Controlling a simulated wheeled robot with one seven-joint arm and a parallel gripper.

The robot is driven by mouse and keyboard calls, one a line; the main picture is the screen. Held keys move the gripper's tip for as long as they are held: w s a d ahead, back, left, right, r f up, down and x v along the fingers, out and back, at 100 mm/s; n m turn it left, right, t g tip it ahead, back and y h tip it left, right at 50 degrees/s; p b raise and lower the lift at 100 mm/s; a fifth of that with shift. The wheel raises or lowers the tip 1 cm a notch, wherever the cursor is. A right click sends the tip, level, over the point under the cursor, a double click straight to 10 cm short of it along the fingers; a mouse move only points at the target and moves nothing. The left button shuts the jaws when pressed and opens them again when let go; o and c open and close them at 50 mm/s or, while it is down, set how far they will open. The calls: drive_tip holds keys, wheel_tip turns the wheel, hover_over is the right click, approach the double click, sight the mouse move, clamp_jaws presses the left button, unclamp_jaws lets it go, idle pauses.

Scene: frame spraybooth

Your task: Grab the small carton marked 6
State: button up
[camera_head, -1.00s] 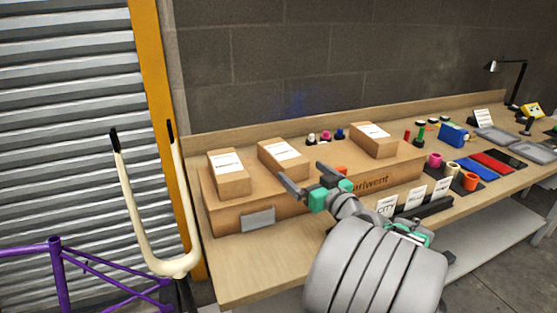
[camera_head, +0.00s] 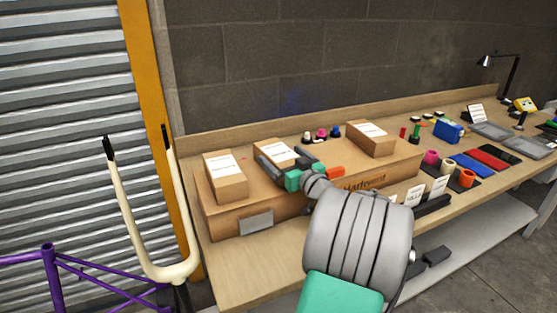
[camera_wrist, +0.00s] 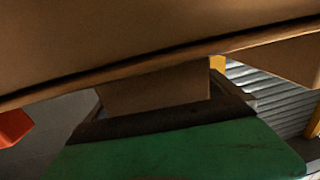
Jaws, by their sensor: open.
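Three small cartons with white labels stand on a long cardboard box (camera_head: 285,212): a left one (camera_head: 226,188), a middle one (camera_head: 270,146) and a right one (camera_head: 372,144). The label print is too small to read, so I cannot tell which is marked 6. My gripper (camera_head: 280,163) is open at the near side of the middle carton, its dark fingers hiding that carton's lower part. In the wrist view, brown cardboard (camera_wrist: 110,40) fills the top, close to the camera, and a smaller brown face (camera_wrist: 155,90) shows beyond the dark finger edge.
Small coloured bottles (camera_head: 321,134) stand behind the long box. Tape rolls, mats and label cards (camera_head: 438,187) are on the bench (camera_head: 245,275) to the right. A cream fork (camera_head: 160,265) and purple frame (camera_head: 85,270) stand at left, before a roller shutter.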

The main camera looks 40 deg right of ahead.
drive_tip(key=shift+c, duration=0.2)
drive_tip(key=c, duration=1.9)
